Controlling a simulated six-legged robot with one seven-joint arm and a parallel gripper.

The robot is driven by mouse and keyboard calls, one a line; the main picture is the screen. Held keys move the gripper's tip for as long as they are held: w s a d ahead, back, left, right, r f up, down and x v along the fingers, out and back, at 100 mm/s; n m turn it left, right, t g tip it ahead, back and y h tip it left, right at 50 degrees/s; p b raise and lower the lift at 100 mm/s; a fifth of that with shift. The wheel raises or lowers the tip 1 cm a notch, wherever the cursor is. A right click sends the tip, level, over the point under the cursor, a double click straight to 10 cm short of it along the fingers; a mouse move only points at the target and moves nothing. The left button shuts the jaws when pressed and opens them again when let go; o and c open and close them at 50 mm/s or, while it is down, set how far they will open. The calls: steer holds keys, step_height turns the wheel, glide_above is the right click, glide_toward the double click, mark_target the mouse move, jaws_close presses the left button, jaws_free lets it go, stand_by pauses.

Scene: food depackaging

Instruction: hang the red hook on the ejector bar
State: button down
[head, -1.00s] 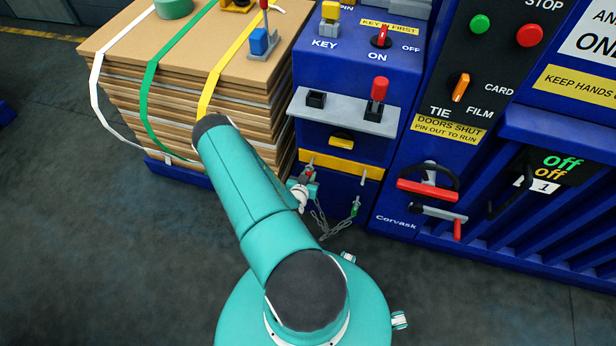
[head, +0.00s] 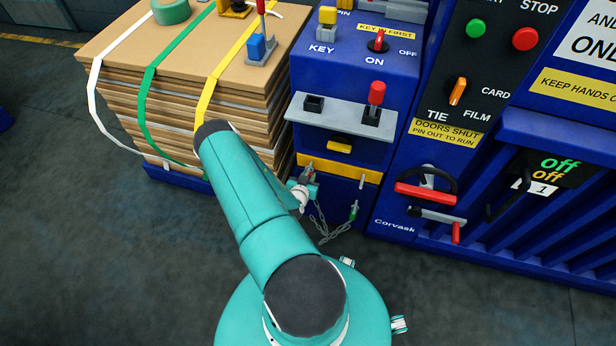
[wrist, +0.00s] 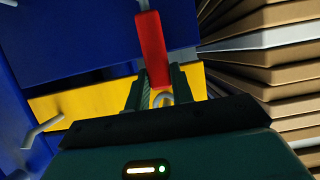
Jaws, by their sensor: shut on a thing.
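The red hook (wrist: 152,50) shows in the wrist view as a red upright piece with a grey metal part at its lower end. My gripper (wrist: 158,92) is shut on it. In the head view my gripper (head: 305,186) is beside the left end of the yellow ejector bar (head: 343,169), on the front of the blue machine. The bar also shows in the wrist view (wrist: 85,106), behind and left of the fingers. A grey peg (wrist: 44,131) sticks out from it. I cannot tell whether the hook touches the bar.
A chain (head: 325,232) hangs below my gripper, towards a green-ended hook (head: 354,211) at the right. A stack of strapped cardboard (head: 180,85) stands close at the left. A grey shelf (head: 340,117) juts out above the bar. The floor in front is clear.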

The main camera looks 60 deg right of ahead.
steer(key=c, duration=1.1)
jaws_free()
steer(key=v, duration=1.2)
steer(key=shift+f, duration=0.1)
